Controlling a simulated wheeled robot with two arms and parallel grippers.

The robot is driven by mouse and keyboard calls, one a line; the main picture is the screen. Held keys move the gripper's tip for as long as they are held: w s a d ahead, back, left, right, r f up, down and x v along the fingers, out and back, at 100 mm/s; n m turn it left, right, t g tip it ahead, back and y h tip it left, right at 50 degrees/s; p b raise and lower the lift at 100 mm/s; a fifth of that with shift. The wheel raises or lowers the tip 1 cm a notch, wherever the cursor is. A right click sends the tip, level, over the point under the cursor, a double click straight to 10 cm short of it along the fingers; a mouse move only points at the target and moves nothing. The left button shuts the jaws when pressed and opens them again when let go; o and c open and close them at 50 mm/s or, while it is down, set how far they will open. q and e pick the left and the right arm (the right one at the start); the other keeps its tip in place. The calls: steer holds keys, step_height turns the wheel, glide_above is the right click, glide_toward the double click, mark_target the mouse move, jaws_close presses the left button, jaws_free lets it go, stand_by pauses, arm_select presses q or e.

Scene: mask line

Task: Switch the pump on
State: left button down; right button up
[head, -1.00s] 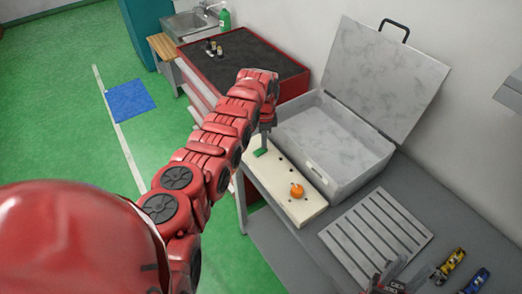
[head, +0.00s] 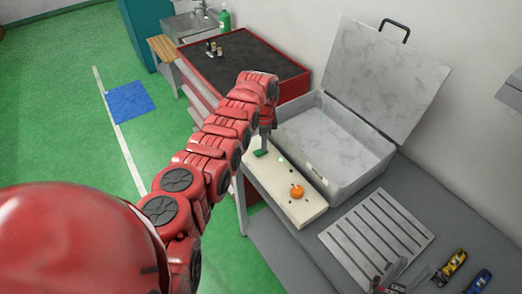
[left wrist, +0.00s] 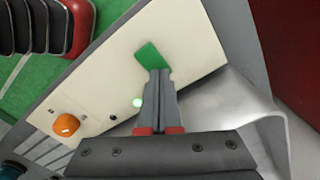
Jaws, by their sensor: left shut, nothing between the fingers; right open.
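A cream control panel (head: 307,209) lies along the front edge of the bench, beside the open grey box. It carries a green switch (head: 261,153), an orange knob (head: 297,191) and a small lamp (head: 281,160), glowing pale green. In the left wrist view the green switch (left wrist: 152,57), lit lamp (left wrist: 137,102) and orange knob (left wrist: 67,126) also show. My left gripper (left wrist: 159,73) is shut and empty, its fingertips at the near end of the green switch, apparently touching it. My right gripper (head: 402,274) is open at the lower right, partly cut off by the frame.
The grey box (head: 346,185) with its raised lid (head: 388,75) stands behind the panel. A slatted plate (head: 375,235) lies right of it. Yellow (head: 451,264) and blue (head: 477,281) items lie at the right. A red-edged dark-topped table (head: 240,62) is at the back.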

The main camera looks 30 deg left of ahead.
arm_select(q)
step_height(320, 180, up, 5)
steer(key=p, duration=0.3)
steer(key=shift+r+p, duration=0.4)
steer(key=shift+r, duration=0.5)
steer(key=shift+f, duration=0.1)
